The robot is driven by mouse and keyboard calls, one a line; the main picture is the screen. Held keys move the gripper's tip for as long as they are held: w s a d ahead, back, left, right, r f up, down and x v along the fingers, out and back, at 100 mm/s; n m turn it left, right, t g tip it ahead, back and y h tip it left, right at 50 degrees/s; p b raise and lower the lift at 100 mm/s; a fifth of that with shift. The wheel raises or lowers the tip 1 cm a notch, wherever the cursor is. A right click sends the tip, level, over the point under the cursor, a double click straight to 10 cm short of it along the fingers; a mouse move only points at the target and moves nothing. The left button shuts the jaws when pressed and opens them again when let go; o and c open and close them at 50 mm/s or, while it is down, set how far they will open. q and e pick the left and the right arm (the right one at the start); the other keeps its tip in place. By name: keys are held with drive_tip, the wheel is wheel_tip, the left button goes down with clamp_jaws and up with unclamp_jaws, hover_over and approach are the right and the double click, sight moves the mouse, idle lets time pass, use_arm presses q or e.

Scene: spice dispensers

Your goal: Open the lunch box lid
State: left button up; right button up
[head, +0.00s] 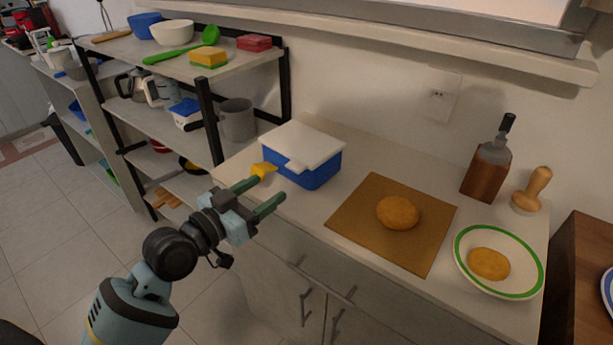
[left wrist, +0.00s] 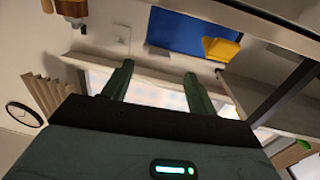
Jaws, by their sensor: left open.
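The lunch box (head: 318,176) stands on the counter left of the cutting board. It has a blue body and a white lid (head: 306,143), which lies shut on top with a tab at its front edge. A yellow piece (head: 264,169) juts from its left side, like a latch or flap. My left gripper (head: 271,187) is open and empty, in front and left of the box, with its fingers pointing toward it. The left wrist view shows the two green fingers (left wrist: 158,83) apart, with the blue body (left wrist: 182,28) and yellow piece (left wrist: 221,47) beyond them. My right gripper is not seen.
A cutting board (head: 345,222) with a round brown food item (head: 398,213) lies to the right. A green-rimmed plate (head: 463,268) and a bottle (head: 487,168) stand farther right. A shelf rack (head: 206,115) with a grey pot (head: 238,120) stands close on the left.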

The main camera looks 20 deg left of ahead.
sight(291, 168)
use_arm(q)
drive_tip(key=x, duration=0.8)
drive_tip(key=shift+r, duration=0.35)
clamp_jaws()
drive_tip(key=shift+r+p, duration=0.1)
drive_tip(key=shift+p, duration=0.2)
